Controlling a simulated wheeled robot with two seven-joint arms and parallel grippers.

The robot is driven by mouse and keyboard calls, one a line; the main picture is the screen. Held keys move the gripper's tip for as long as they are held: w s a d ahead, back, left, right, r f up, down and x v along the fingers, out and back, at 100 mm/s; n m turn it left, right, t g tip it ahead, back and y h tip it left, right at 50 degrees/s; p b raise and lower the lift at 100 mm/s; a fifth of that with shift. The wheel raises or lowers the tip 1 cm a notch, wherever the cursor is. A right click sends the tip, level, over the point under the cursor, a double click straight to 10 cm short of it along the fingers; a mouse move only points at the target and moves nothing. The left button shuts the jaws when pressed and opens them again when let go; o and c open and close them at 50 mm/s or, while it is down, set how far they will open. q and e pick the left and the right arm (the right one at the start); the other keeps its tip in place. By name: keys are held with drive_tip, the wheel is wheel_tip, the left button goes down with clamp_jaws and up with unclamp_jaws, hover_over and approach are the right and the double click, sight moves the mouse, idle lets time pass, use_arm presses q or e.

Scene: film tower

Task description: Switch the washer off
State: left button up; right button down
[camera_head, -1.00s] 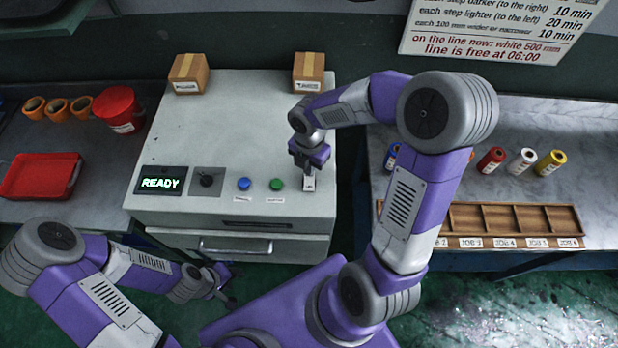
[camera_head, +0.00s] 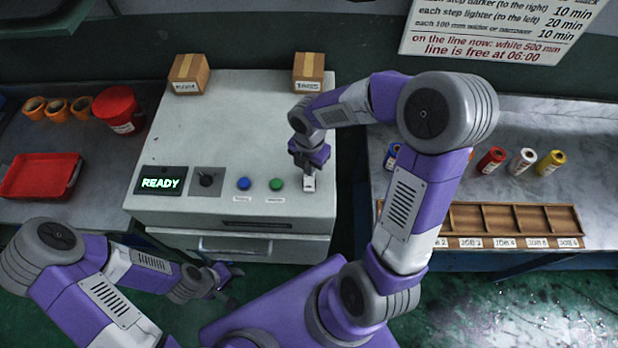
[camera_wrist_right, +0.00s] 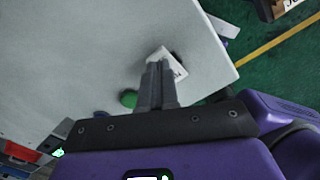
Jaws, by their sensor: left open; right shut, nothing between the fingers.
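The washer (camera_head: 235,110) is a light grey cabinet in the middle of the head view. In the right wrist view the fingers (camera_wrist_right: 157,72) hide part of the plate (camera_wrist_right: 166,62), so I cannot tell contact or the switch position. My left gripper (camera_head: 228,285) is open, low before the washer.
Two cardboard boxes (camera_head: 189,73) (camera_head: 309,71) stand on the washer's back edge. A red tray (camera_head: 40,176) and red bucket (camera_head: 119,109) are on the left bench. Coloured rolls (camera_head: 491,160) and a wooden rack (camera_head: 514,220) are on the right bench. The washer's top middle is clear.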

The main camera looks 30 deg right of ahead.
drive_tip(key=shift+f+b, duration=0.65)
drive_tip(key=shift+f, duration=0.3)
idle(0.8)
drive_tip(key=shift+r, duration=0.1)
wheel_tip(320, 180, up, 7)
drive_tip(key=p, duration=0.7)
idle(0.5)
